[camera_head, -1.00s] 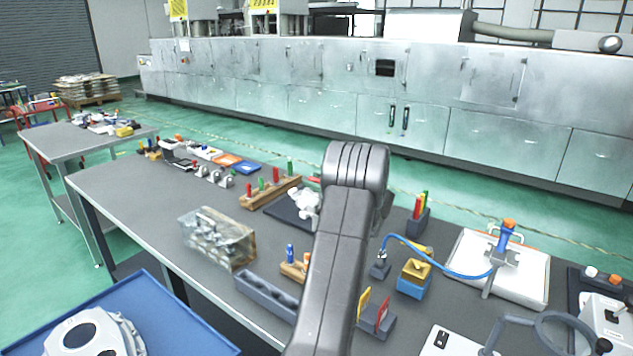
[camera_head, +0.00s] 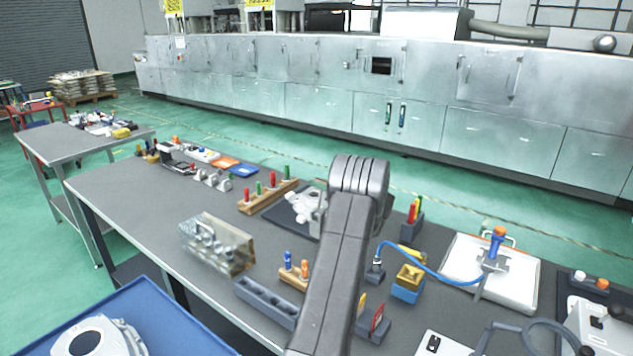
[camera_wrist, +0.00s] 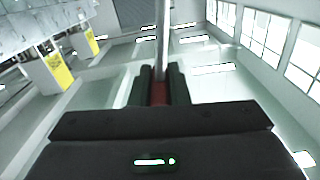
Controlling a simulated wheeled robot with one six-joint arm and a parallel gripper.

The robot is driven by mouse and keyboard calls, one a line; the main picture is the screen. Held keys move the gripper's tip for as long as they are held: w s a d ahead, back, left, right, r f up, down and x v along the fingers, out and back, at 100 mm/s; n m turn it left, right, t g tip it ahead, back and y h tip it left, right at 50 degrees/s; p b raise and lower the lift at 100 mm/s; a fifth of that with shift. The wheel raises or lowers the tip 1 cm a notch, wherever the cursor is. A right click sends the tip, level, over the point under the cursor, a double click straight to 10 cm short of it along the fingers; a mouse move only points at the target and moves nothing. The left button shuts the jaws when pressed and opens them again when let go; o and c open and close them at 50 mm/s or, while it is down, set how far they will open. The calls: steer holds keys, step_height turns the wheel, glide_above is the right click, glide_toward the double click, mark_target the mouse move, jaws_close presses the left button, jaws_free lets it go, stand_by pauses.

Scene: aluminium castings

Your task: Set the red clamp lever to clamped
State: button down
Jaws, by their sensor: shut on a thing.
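In the wrist view, my gripper (camera_wrist: 160,85) is shut on a red piece, which I take to be the red clamp lever (camera_wrist: 160,97). A grey rod (camera_wrist: 162,40) stands out beyond the fingertips in line with it. In the head view, my forearm and wrist hide the gripper and the lever. A pale casting (camera_head: 301,204) sits on a dark plate (camera_head: 275,215) just left of my arm, with a grey upright part beside it. The lever's angle cannot be read from these views.
A wooden rack (camera_head: 268,198) with red and green handles stands left of the plate. A clear box (camera_head: 217,243), a grey slotted block (camera_head: 266,300) and a yellow-blue block (camera_head: 408,283) surround my arm. A white board with an orange-topped blue handle (camera_head: 497,240) lies right.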

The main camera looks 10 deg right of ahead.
stand_by(0.3)
steer(key=c, duration=1.4)
jaws_free()
steer(key=shift+w+d+f, duration=0.1)
steer(key=b+v, duration=0.2)
steer(key=v, duration=1.2)
steer(key=shift+b, duration=0.35)
